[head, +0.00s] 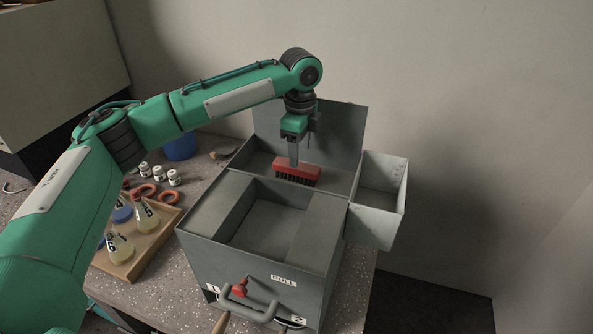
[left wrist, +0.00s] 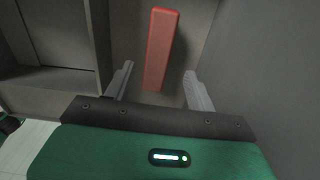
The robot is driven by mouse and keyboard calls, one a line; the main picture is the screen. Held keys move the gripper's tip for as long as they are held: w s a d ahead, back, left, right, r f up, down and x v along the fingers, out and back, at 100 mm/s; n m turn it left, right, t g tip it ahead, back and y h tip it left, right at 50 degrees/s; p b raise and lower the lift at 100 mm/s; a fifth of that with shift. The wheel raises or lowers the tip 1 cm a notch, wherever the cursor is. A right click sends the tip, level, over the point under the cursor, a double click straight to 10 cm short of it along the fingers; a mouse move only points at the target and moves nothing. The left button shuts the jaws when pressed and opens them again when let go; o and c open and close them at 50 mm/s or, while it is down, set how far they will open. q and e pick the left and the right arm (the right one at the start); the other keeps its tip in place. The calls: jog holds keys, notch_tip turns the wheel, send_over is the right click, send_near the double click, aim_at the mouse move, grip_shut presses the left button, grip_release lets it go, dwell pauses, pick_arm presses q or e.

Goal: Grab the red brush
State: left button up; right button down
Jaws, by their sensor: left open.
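The red brush (head: 297,168), a red block with dark bristles below, lies in the rear compartment of the grey metal box (head: 200,240). My left gripper (head: 294,160) points down at it from above. In the left wrist view the red back of the brush (left wrist: 161,50) runs lengthwise ahead of the gap between the two fingers of my left gripper (left wrist: 158,90). The fingers are apart and nothing is held. I cannot tell the exact height between the fingertips and the brush. My right gripper is not in view.
The box's lid (head: 335,135) stands up behind, and a side bin (head: 377,210) hangs at its right. A wooden tray (head: 165,235) with flasks stands left of the box. Red rings (head: 168,196), small jars (head: 174,178) and a blue container (head: 181,148) are nearby.

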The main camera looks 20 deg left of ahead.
aim_at(296, 172)
pick_arm(q)
jog(key=shift+s+f, duration=0.1)
jog(key=shift+f, duration=0.5)
notch_tip(296, 172, down, 4)
jog(key=shift+s+r+p, duration=0.15)
jog(key=shift+p, duration=0.3)
jog(key=shift+f, duration=0.3)
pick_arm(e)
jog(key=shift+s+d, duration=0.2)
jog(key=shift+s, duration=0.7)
pick_arm(q)
jog(key=shift+c, duration=0.5)
jog(key=c, duration=1)
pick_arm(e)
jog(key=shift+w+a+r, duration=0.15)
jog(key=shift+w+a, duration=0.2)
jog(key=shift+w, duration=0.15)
